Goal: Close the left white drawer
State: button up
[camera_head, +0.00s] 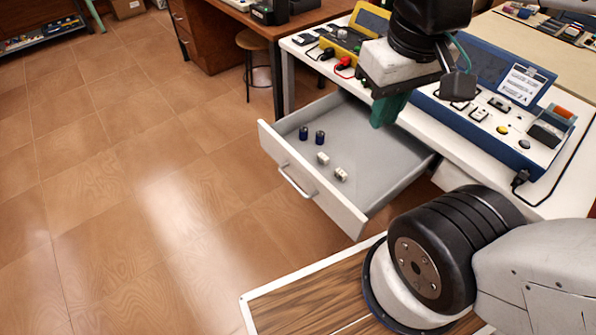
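The white drawer (307,184) is pulled well out from under the white table (440,133). It has a white front panel and a metal bar handle (297,180) on its outer face. Two dark blue cylinders (312,136) and two small pale pieces (332,167) lie inside it. My gripper (389,108) hangs over the back part of the drawer, near the table edge, with green finger parts pointing down. It is apart from the handle. The gap between the fingers cannot be made out.
A wooden desk (225,38) and a round stool (252,42) stand behind. The tiled floor (130,180) to the left is clear.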

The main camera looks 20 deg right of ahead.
jog(key=w+a+f+n+g, duration=0.1)
jog(key=w+a+f+g, duration=0.1)
jog(key=f, duration=0.1)
jog(key=shift+w+a+n, duration=0.15)
jog(key=shift+a+n, duration=0.1)
jog(key=shift+n, duration=0.15)
grip_shut()
jog(key=w+a+f+n+h, duration=0.3)
jog(key=w+a+f+n, duration=0.2)
jog(key=w+f, duration=0.3)
jog(key=w+a+f+n+t+h, duration=0.1)
jog(key=w+a+f+n+h, duration=0.2)
jog(key=w+a+f+n, duration=0.5)
jog(key=w+a+f+n+h, duration=0.3)
jog(key=w+f, duration=0.2)
jog(key=f, duration=0.6)
jog(key=n+t, duration=0.2)
jog(key=n, duration=0.1)
send_near(276, 153)
jog(key=x, duration=0.5)
jog(key=shift+s+a+f, duration=0.2)
jog(key=shift+a+f, duration=0.15)
jog(key=shift+f, duration=0.1)
jog(key=shift+w+d, duration=0.2)
jog(key=shift+d, duration=0.45)
